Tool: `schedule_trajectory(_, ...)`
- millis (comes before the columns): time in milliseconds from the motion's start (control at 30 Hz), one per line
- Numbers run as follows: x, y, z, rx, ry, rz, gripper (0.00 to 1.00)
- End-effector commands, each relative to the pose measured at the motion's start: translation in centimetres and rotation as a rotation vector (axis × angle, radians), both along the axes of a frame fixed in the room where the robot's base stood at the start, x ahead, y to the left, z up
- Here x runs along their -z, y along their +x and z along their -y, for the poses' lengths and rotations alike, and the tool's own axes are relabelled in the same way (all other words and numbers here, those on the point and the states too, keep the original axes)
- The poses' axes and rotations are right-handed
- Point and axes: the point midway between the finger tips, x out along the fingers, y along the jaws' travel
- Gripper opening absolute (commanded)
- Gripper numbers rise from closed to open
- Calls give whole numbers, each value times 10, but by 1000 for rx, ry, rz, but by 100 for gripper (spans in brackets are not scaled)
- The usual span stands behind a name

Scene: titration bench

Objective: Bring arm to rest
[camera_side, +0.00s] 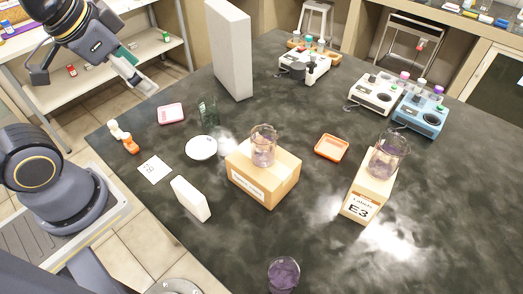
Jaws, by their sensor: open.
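My gripper (136,78) is at the upper left, raised above the left edge of the dark bench (330,235). It is apart from everything on the bench, and I see nothing held in it. Its fingers point down and to the right, open, though they are small in this view. Part of my arm runs out of the picture at the top left.
A tall pale block (230,50) stands right of my gripper. Below are a pink tray (171,113), a dark green glass (207,111) and a white dish (201,148). Beakers stand on a cardboard box (262,180) and the E3 box (366,195). Instruments (420,112) stand behind.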

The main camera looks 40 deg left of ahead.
Motion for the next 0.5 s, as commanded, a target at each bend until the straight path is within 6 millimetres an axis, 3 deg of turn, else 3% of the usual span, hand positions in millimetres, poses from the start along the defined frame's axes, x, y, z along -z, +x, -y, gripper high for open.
schedule_trajectory(167, -1, -10, -5, -196, -120, 7, 84)
schedule_trajectory(500, -1, -10, -6, -213, -128, 6, 84)
